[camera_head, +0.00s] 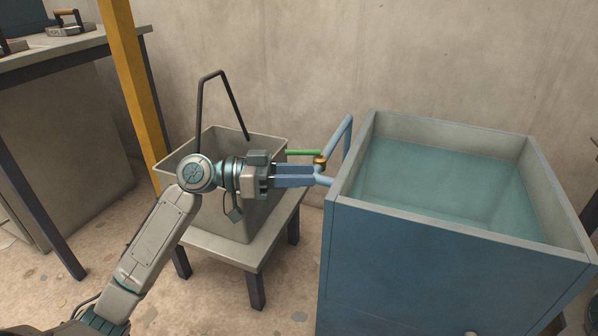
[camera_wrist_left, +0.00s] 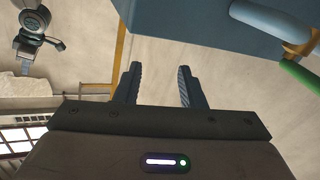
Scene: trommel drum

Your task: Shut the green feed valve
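The green feed valve's lever (camera_head: 303,152) sticks out level to the left from its brass body (camera_head: 320,161), on a light blue pipe by the tank's left edge. In the left wrist view the green lever (camera_wrist_left: 300,77) and brass body (camera_wrist_left: 302,48) are at the right edge, off to the side of the fingers. My left gripper (camera_head: 312,175) points right, just below the lever in the head view. The wrist view shows its two fingers (camera_wrist_left: 158,80) apart with nothing between them.
A blue tank (camera_head: 430,262) holding water stands at right. A grey bin (camera_head: 240,222) stands behind my left wrist on a low stand (camera_head: 262,250). A yellow post (camera_head: 130,80) and a bench (camera_head: 70,45) are at left. Some floor is clear in front.

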